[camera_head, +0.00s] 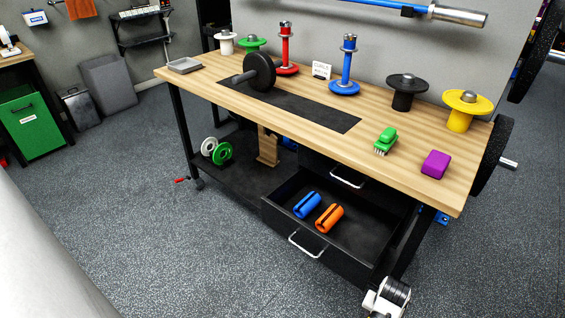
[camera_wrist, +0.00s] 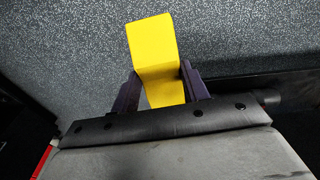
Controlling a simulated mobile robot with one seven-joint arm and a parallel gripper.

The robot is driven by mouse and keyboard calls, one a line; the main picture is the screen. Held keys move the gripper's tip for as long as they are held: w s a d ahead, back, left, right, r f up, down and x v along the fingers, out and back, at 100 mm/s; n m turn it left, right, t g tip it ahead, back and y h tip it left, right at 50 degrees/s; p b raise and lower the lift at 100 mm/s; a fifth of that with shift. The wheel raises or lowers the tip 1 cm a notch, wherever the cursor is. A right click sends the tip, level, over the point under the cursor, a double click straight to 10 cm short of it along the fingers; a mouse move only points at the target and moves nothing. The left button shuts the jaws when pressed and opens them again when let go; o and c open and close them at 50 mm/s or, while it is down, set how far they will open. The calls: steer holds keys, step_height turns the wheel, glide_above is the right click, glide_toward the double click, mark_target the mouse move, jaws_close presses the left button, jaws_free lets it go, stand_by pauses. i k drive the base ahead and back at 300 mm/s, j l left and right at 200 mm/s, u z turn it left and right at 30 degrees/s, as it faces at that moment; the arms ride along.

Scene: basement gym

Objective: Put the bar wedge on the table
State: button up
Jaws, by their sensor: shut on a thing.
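The bar wedge (camera_wrist: 152,45) is a bright yellow block with angled faces, seen in the wrist view. My gripper (camera_wrist: 160,85) is shut on it, with one dark finger on each side. The wedge sticks out past the fingertips, with dark speckled floor behind it. I cannot make out the wedge or the gripper in the head view. The table (camera_head: 300,125) is a wooden workbench with black legs in the head view.
On the table are a dumbbell (camera_head: 259,72) on a black mat (camera_head: 320,113), a green brush (camera_head: 386,140), a purple block (camera_head: 436,164) and a yellow spool (camera_head: 466,109). Bare wood runs along the front edge. An open drawer (camera_head: 345,230) holds blue and orange sleeves.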

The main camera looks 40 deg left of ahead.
mark_target(299, 105)
steer(key=i+u, duration=0.1)
steer(key=u, duration=0.75)
steer(key=i+j+u, duration=0.2)
steer(key=i, duration=0.15)
steer(key=i+j+u, duration=0.15)
steer(key=i, duration=0.25)
